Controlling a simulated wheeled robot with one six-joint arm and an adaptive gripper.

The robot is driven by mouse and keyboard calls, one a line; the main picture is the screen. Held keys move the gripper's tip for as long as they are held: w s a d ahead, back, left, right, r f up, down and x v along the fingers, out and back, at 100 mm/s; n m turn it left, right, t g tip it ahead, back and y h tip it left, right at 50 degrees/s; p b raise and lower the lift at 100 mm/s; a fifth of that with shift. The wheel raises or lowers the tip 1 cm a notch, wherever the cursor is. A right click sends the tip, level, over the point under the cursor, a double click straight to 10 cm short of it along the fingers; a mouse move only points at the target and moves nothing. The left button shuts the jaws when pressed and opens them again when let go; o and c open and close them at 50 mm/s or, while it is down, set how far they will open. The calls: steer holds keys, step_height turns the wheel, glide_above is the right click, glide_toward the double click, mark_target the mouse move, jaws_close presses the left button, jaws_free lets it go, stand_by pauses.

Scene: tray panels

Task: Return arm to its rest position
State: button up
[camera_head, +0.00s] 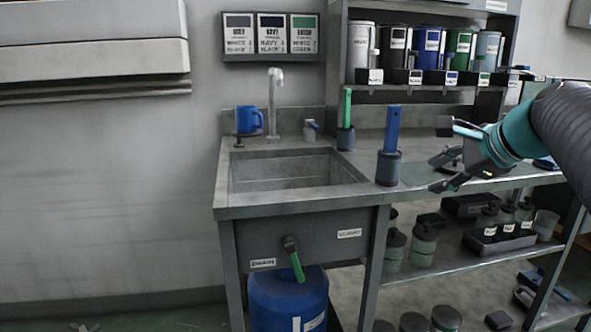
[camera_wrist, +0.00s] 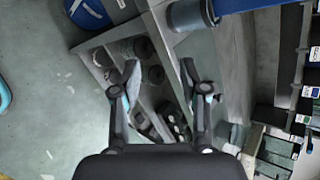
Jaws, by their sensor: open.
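My gripper (camera_head: 446,171) is at the right in the head view, held just over the front part of the metal counter (camera_head: 420,178). Its fingers point left, toward a blue-handled tool (camera_head: 393,130) standing upright in a dark holder (camera_head: 388,168), with a gap between. In the wrist view my gripper (camera_wrist: 158,80) has its two fingers spread apart with nothing between them. The dark holder (camera_wrist: 188,14) shows at the top of the wrist view, beyond the fingertips.
A sink (camera_head: 295,172), a blue mug (camera_head: 249,119) and a green-handled tool (camera_head: 347,108) are at the left part of the counter. A shelf with several canisters (camera_head: 397,45) stands behind. A blue drum (camera_head: 288,300) is below the sink. The lower shelf (camera_head: 460,258) holds jars.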

steer(key=s+a+f+n+g+h, duration=0.2)
steer(key=s+a+f+n, duration=0.3)
steer(key=s+f+n, duration=0.4)
steer(key=s+a+f+n+g+h, duration=0.1)
steer(key=s+a+f+n, duration=0.5)
steer(key=s+f+n, duration=0.4)
steer(key=shift+s+f+g+h, duration=0.4)
steer(key=shift+s+f, duration=1.1)
steer(key=shift+f, duration=0.6)
